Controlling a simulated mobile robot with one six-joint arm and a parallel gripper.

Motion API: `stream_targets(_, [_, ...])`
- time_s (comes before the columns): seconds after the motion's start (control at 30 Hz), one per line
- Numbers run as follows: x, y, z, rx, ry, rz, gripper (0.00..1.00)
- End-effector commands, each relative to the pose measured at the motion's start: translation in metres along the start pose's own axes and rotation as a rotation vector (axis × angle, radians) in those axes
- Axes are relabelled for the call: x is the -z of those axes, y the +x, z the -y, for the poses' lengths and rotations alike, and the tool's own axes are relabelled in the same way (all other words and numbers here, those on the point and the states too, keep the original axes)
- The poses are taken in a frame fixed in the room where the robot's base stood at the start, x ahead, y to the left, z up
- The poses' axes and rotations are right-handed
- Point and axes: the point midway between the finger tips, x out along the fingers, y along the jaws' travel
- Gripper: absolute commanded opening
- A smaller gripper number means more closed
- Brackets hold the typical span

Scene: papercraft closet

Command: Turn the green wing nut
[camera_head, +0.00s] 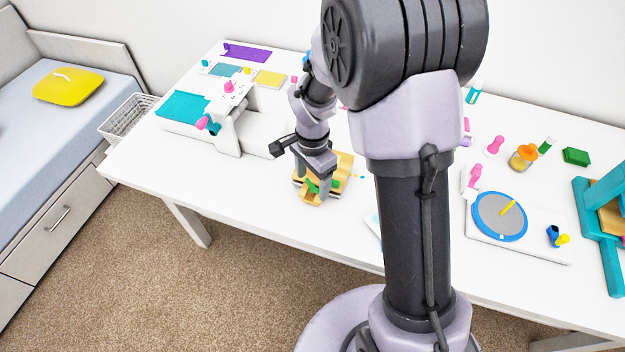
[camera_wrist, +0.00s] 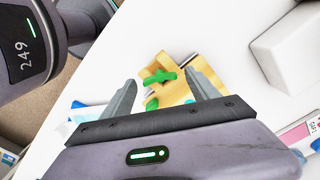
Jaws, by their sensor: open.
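The green wing nut (camera_wrist: 160,76) sits on a tan wooden press-like device (camera_wrist: 180,92) on the white table. A second green part (camera_wrist: 152,104) shows closer to my gripper's body. In the wrist view my gripper (camera_wrist: 160,82) is open, one finger on each side of the device, and the wing nut appears between the fingertips. I see no contact with it. In the head view my gripper (camera_head: 312,172) is low over the wooden device (camera_head: 343,162), and green bits (camera_head: 312,186) show under it. The arm partly hides the device there.
A white machine (camera_head: 240,130) stands left of the device, with teal, purple and yellow sheets behind. On the right are a board with a blue-rimmed grey disc (camera_head: 499,217), a green block (camera_head: 576,157) and a teal press (camera_head: 600,240). The table's front edge is close to the device.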

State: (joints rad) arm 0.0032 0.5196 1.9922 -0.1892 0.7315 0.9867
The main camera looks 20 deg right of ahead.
Motion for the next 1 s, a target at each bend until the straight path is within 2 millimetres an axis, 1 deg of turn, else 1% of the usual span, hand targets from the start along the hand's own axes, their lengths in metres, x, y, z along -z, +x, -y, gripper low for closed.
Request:
stream_targets(0.03, [0.0, -0.0003, 0.0, 0.0, 0.0, 0.0, 0.69])
stream_targets(0.07, [0.0, -0.0003, 0.0001, 0.0, 0.0, 0.0, 0.65])
stream_targets(0.1, [0.0, -0.0004, 0.0001, 0.0, 0.0, 0.0, 0.57])
stream_targets(0.17, [0.0, -0.0004, 0.0001, 0.0, 0.0, 0.0, 0.46])
stream_targets(0.2, [0.0, -0.0004, 0.0001, 0.0, 0.0, 0.0, 0.38])
stream_targets(0.27, [0.0, -0.0004, 0.0001, 0.0, 0.0, 0.0, 0.26])
stream_targets(0.3, [0.0001, -0.0004, 0.0001, 0.0, 0.0, 0.0, 0.18])
stream_targets(0.37, [0.0001, -0.0004, 0.0001, 0.0, 0.0, 0.0, 0.07])
stream_targets(0.67, [0.0001, -0.0009, 0.0, 0.0, -0.046, 0.0, 0.07])
stream_targets(0.87, [0.0, -0.0014, 0.0, -0.001, -0.17, 0.0, 0.07])
stream_targets(1.0, [-0.0001, -0.0019, -0.0002, -0.001, -0.295, 0.001, 0.07])
